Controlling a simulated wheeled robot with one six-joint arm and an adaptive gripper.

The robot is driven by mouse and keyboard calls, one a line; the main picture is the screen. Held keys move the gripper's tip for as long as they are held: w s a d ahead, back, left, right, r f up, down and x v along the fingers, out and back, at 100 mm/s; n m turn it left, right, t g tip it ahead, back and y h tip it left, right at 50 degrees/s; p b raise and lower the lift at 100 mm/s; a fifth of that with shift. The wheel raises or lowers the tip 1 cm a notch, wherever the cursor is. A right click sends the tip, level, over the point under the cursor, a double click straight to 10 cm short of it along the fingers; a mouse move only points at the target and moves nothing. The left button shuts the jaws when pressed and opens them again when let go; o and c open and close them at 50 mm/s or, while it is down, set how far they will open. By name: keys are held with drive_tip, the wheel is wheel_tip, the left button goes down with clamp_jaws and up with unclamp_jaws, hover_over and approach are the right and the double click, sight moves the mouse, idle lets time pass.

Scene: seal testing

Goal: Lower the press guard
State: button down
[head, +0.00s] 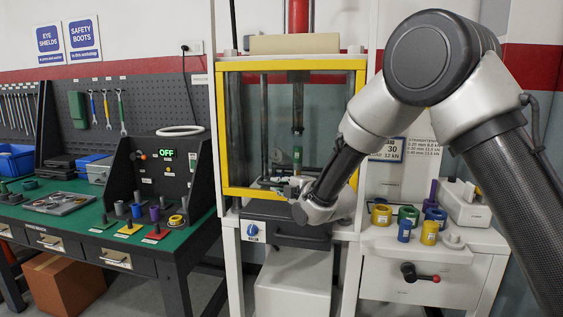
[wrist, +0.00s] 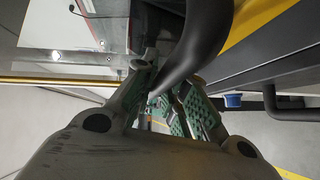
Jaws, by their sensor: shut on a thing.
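The press guard (head: 291,65) is a clear panel in a yellow frame across the front of the press in the head view. Its lower edge is close above the dark front of the press bed. My gripper (head: 288,187) is at the lower middle of the guard, partly hidden by my own wrist. In the wrist view my gripper (wrist: 168,88) has its green-padded fingers on either side of a thick black curved handle (wrist: 207,38), shut on it. Part of the yellow frame shows there too (wrist: 262,18). The handle's attachment to the guard is not clearly visible.
A white side cabinet (head: 425,285) with coloured rings stands at right. A green-topped bench (head: 75,215) with a control panel reading OFF (head: 166,155) stands at left.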

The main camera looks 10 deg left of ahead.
drive_tip(key=shift+f, duration=1.9)
drive_tip(key=shift+s+d+f, duration=0.1)
drive_tip(key=c, duration=1.5)
unclamp_jaws()
drive_tip(key=shift+o, duration=0.2)
drive_tip(key=v, duration=1.1)
drive_tip(key=shift+s+d+r, duration=0.2)
drive_tip(key=shift+s+d, duration=0.05)
drive_tip(key=shift+s, duration=0.05)
